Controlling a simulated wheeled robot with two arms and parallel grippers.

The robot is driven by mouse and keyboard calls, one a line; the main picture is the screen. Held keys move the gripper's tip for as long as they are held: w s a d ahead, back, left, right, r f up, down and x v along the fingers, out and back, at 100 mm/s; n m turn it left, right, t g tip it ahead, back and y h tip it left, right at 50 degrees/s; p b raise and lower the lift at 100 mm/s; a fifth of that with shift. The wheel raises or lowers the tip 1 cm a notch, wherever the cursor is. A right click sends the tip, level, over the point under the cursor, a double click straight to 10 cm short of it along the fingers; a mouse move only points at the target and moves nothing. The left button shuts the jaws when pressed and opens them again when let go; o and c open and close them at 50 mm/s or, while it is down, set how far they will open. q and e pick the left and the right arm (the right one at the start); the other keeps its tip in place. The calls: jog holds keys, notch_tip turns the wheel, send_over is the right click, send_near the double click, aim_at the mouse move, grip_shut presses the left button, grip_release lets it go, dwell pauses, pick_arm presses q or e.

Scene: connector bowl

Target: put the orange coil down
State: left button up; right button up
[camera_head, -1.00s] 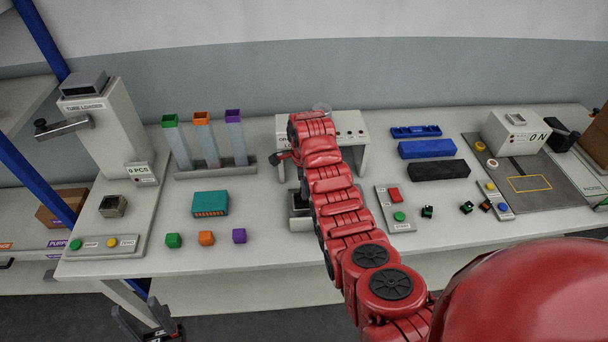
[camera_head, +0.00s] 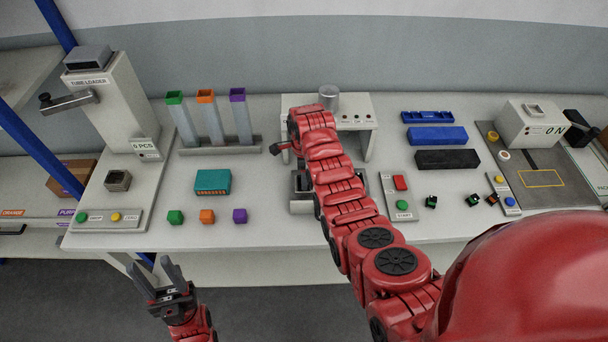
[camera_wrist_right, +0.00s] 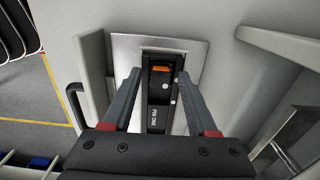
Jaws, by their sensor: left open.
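In the right wrist view, a small dark piece with an orange top (camera_wrist_right: 160,69) shows between my right fingertips, over a black slotted fixture with a lettered strip. My right gripper (camera_wrist_right: 160,76) points down at it, one finger on each side. Whether the fingers touch the piece is unclear. In the head view my right arm hides this gripper and the piece. My left gripper (camera_head: 165,279) is open and empty, in front of the table's front edge. A small black part with an orange mark (camera_head: 492,199) lies at the right of the table.
A start panel (camera_head: 401,198) with red and green buttons stands right of my right arm. Two black parts with green marks (camera_head: 431,201) lie nearby. Green, orange and purple cubes (camera_head: 207,216) and a teal block (camera_head: 212,181) lie left. A tube loader (camera_head: 108,100) stands far left.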

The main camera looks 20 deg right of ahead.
jog(key=shift+d, duration=0.15)
jog(key=shift+w+a+r, duration=0.15)
jog(key=shift+a+r, duration=0.1)
jog(key=shift+r, duration=0.25)
jog(key=shift+r+b, duration=0.35)
jog(key=shift+b, duration=0.1)
notch_tip(320, 180, up, 6)
jog(key=shift+d+r+p, duration=0.1)
jog(key=shift+p, duration=0.75)
notch_tip(320, 180, up, 4)
jog(key=p, duration=0.4)
jog(key=shift+r, duration=0.15)
